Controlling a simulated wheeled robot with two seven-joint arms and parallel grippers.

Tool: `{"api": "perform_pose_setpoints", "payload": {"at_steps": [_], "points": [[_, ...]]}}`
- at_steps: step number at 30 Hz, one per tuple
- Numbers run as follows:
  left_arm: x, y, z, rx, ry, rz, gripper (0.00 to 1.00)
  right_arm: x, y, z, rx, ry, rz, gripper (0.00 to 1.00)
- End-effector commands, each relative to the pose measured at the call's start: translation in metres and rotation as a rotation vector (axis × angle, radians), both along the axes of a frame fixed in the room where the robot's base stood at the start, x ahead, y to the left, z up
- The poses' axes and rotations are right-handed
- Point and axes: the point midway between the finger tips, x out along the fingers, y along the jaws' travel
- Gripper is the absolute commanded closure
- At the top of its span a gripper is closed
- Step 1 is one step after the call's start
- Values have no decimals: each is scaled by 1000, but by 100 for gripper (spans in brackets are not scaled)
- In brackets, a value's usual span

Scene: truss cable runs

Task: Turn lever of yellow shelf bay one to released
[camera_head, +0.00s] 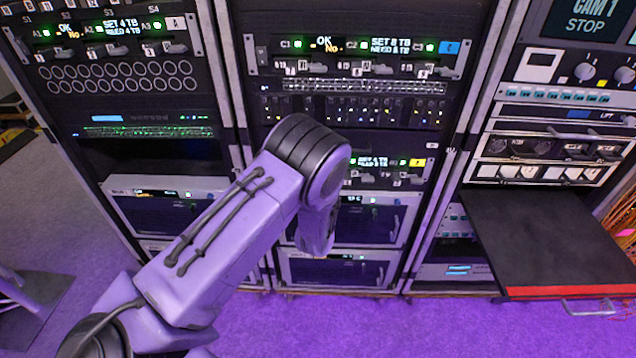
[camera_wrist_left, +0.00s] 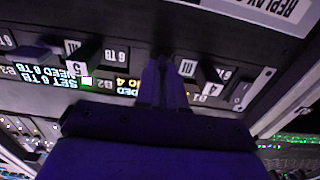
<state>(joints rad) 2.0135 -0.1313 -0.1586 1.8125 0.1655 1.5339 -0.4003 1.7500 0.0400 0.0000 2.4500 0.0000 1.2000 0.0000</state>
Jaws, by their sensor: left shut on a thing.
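The yellow-tagged shelf (camera_head: 417,162) is in the middle rack in the head view. Its left part, with bay one, is hidden behind my left arm. A lit display (camera_head: 370,162) and some levers show to the right of the arm. The lever's exact angle cannot be told. My right gripper is in neither view.
Other dark levers (camera_wrist_left: 88,48) stick out close beside the gripper. Shelf C (camera_head: 360,65) with a blue tag sits above, and shelf A (camera_head: 110,40) is in the left rack. A black pull-out tray (camera_head: 545,235) juts out at the right. Purple floor lies in front.

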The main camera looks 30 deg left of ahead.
Motion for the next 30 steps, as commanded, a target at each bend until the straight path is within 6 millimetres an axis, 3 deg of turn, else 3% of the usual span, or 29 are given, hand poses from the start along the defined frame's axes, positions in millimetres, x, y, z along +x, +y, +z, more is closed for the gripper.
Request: {"api": "perform_pose_setpoints", "payload": {"at_steps": [15,16,18,26,30], "points": [[-1,-1,-2,16,16,-2,100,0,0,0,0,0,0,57],[-1,-1,-2,16,16,-2,84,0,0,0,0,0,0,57],[-1,-1,-2,16,16,-2,66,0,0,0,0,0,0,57],[-1,-1,-1,15,12,-1,66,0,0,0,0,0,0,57],[-12,-8,-2,15,12,-2,66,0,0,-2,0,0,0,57]]}}
